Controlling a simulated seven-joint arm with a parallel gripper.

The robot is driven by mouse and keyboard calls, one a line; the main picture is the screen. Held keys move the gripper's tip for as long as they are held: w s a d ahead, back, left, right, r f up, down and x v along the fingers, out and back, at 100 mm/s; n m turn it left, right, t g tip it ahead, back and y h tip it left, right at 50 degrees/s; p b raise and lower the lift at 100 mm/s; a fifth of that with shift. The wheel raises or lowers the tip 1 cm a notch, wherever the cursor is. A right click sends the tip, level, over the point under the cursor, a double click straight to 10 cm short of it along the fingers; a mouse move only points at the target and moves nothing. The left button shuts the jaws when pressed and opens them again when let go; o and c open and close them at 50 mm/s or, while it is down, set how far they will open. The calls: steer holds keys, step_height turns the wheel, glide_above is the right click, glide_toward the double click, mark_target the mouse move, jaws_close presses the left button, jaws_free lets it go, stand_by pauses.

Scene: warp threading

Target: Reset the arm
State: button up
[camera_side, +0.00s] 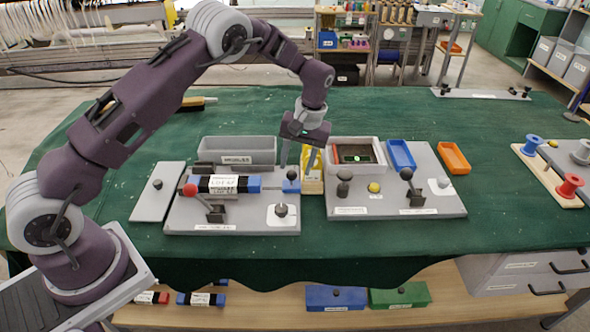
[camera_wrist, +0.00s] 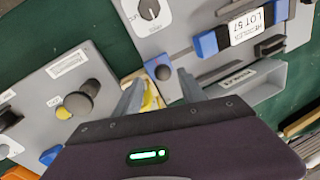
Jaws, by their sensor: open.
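My gripper (camera_side: 297,162) points down above the gap between the two grey work boards, with its fingers apart. In the wrist view its two fingers (camera_wrist: 160,88) are spread, with nothing seen held between them. The left board (camera_side: 190,215) carries a blue-ended bar (camera_side: 225,184) with a white label and a small blue block (camera_side: 291,185) close below the fingers. The right board (camera_side: 440,196) carries dark knobs and a yellow button (camera_side: 374,187). A yellow object (camera_side: 312,178) stands just behind the gap, partly hidden by my gripper.
A grey bin (camera_side: 240,148) and a pale tray (camera_side: 352,141) stand behind the boards. A blue tray (camera_side: 401,154) and an orange tray (camera_side: 454,157) lie at right. Spools (camera_side: 570,185) stand at the far right. Green cloth (camera_side: 420,118) is clear behind the trays.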

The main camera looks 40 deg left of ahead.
steer(key=r, duration=0.4)
steer(key=shift+w+d+r, duration=0.1)
steer(key=shift+w+d, duration=0.15)
steer(key=shift+d, duration=0.1)
steer(key=s+d+r+m+t+h, duration=0.1)
steer(key=s+d+r+m+t, duration=0.1)
steer(key=s+r, duration=0.75)
steer(key=s+d+r+m+t+h, duration=0.1)
steer(key=s+r+t, duration=0.1)
steer(key=s+r, duration=0.75)
steer(key=s+d+r+m+t, duration=0.1)
steer(key=s+d+m+t, duration=0.1)
steer(key=s, duration=1.3)
steer(key=shift+s+m+t, duration=0.2)
steer(key=shift+m+t, duration=0.2)
steer(key=shift+m, duration=0.5)
